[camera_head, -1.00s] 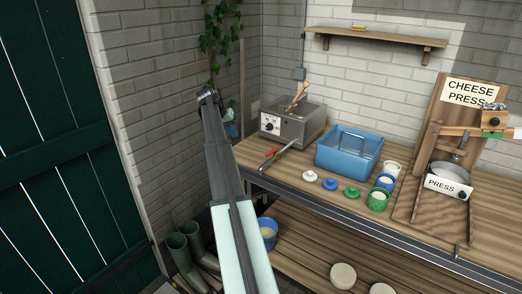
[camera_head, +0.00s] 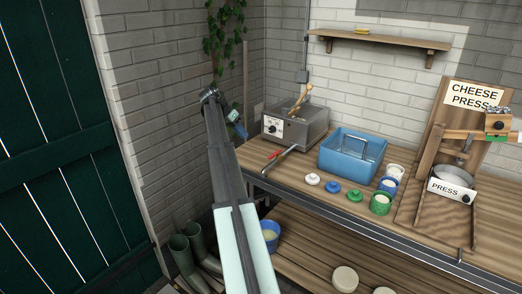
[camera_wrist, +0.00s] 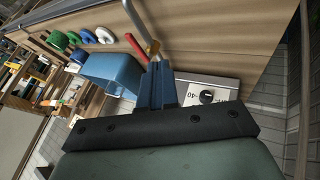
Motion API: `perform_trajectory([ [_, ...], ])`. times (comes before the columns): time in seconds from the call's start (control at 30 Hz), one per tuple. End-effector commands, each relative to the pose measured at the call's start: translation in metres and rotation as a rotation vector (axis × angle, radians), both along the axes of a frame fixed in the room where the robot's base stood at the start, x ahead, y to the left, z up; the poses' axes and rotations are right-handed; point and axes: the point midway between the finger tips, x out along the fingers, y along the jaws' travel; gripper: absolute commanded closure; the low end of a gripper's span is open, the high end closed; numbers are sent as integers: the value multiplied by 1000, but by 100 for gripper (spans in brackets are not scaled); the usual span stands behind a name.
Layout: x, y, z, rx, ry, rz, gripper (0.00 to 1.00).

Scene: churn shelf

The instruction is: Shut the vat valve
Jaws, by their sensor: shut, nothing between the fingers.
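The vat (camera_head: 296,124) is a grey metal box with a dial on its front, at the left end of the bench. Its valve (camera_head: 278,153) has a red handle on a metal pipe that reaches toward the bench's front edge. In the wrist view the red handle (camera_wrist: 135,46) lies just beyond the fingers, beside the pipe, and the dial panel (camera_wrist: 208,96) is to their right. My gripper (camera_head: 241,131) has blue fingers and hangs left of the vat, apart from the valve. The fingers (camera_wrist: 157,72) are shut together and empty. Whether the valve is open is hard to tell.
A blue tub (camera_head: 352,153) stands right of the vat. Several small lids and pots, including a green pot (camera_head: 380,203), stand before it. The cheese press (camera_head: 453,185) is at the right. A brick wall (camera_head: 160,110) is close on my arm's left.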

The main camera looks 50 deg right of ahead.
Motion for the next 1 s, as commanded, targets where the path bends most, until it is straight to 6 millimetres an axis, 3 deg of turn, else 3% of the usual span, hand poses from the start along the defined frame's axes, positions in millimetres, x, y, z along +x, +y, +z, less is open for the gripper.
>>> perform_trajectory([
  [0.17,-7,-5,-10,0,0,0,100],
  [0.7,-49,-38,-82,2,1,1,100],
  [1.0,-82,-36,-80,0,0,1,100],
])
